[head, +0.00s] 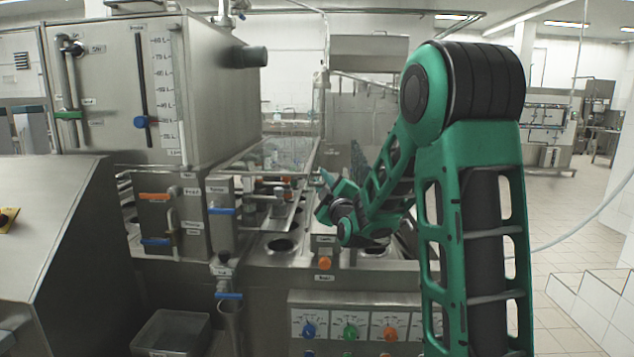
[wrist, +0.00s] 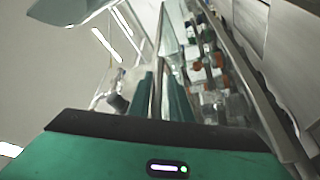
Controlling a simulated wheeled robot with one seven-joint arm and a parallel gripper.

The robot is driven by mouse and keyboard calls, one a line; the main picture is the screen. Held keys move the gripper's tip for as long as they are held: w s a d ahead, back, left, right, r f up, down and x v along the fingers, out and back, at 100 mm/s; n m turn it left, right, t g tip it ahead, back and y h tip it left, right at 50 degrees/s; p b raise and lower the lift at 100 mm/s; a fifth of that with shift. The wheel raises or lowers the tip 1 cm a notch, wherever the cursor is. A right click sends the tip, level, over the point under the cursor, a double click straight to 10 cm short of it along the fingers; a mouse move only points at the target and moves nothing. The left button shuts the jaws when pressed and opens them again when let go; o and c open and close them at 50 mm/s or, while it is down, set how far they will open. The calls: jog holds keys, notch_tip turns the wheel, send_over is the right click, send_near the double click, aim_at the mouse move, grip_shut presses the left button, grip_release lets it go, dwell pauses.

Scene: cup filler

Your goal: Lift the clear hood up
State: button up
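The clear hood (head: 272,154) is a see-through panel over the filler's cup deck in the head view. It slopes, and its near right edge ends close to my gripper (head: 322,180). In the wrist view, my two green fingers (wrist: 162,98) point away from the camera, a narrow gap between them. A thin edge of the hood (wrist: 160,45) runs lengthwise in line with that gap. The frames do not show whether the fingers press on this edge or only stand either side of it.
The steel tank with a level scale (head: 160,90) stands left of the hood. A panel of coloured knobs (head: 350,330) is on the front. Open floor lies at the right.

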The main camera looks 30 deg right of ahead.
jog(key=shift+w+r, duration=0.1)
jog(key=shift+w, duration=0.1)
jog(key=shift+d, duration=0.1)
grip_shut()
